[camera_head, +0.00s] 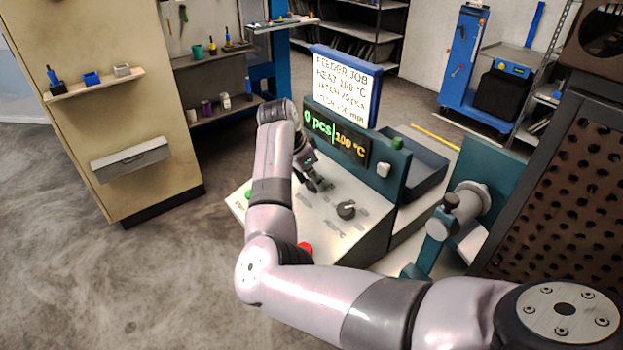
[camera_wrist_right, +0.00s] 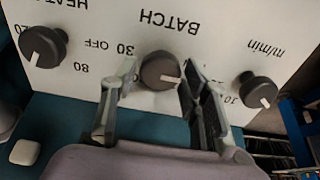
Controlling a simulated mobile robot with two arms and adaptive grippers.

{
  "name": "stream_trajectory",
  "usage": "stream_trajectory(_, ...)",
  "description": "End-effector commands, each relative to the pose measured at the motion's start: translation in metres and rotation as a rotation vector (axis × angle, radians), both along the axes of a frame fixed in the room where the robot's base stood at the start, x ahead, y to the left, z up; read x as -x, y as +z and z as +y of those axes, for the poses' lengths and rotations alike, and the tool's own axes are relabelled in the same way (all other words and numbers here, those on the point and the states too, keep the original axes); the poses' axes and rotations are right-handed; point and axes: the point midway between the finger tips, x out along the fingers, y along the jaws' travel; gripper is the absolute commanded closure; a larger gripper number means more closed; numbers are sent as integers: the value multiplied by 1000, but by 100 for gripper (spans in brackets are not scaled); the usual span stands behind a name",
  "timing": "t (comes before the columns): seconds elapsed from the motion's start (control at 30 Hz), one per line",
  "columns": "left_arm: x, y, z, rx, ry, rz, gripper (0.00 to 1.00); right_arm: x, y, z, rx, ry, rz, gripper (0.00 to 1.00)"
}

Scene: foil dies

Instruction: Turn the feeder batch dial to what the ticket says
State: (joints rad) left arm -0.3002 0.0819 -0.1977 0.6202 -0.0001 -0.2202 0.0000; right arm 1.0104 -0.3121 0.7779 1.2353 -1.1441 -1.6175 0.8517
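The ticket board (camera_head: 345,85) stands above the feeder panel in the head view. Its lines include FEEDER JOB, a heat line and a pcs line that looks like 20; the lettering is too small to be sure. The display (camera_head: 335,135) reads 0 pcs and 100 °C. The batch dial (camera_wrist_right: 160,70) is a dark round knob under the BATCH label, its white mark toward the lower right of the wrist picture. My right gripper (camera_head: 322,184) is open, one finger on either side of this dial in the wrist view (camera_wrist_right: 158,88); contact is unclear. My left gripper is out of view.
The heat dial (camera_wrist_right: 42,45) and the m/min dial (camera_wrist_right: 258,90) flank the batch dial. A red button (camera_head: 304,248) sits at the panel's front, partly behind my right arm. A dark perforated panel (camera_head: 560,190) stands at right. Open floor lies left.

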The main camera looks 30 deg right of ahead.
Motion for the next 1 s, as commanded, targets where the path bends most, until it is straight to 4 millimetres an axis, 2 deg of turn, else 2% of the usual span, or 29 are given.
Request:
stream_trajectory(0.5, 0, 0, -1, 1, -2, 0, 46, 0, 0, 0, 0, 0, 0, 93)
stream_trajectory(0.77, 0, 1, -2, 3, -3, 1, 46, 0, 0, 0, -1, -27, -8, 94)
stream_trajectory(1.0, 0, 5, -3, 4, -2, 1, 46, 0, 1, 0, -2, -145, -46, 94)
